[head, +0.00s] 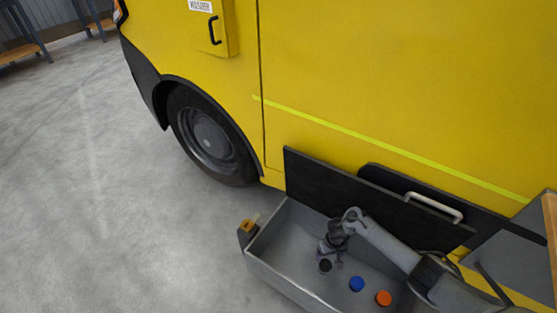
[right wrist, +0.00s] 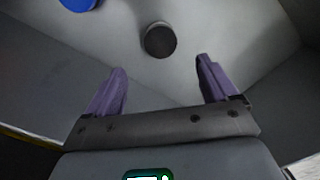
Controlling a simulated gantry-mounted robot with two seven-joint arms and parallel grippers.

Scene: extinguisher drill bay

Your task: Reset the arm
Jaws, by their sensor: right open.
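My right arm comes in from the right in the head view. My right gripper (head: 333,255) is over the left part of an open grey bin (head: 281,276). In the right wrist view its two purple fingers (right wrist: 160,75) are spread apart with nothing between them. A round black object (right wrist: 160,40) lies beyond the fingertips on the bin floor; it also shows in the head view (head: 325,266), just below the gripper. My left gripper is not in view.
A blue round object (head: 357,284) and an orange one (head: 383,298) lie in the bin to the right. The bin adjoins a yellow vehicle (head: 400,85) with a black panel and grey handle (head: 434,207). Open concrete floor (head: 100,220) lies to the left.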

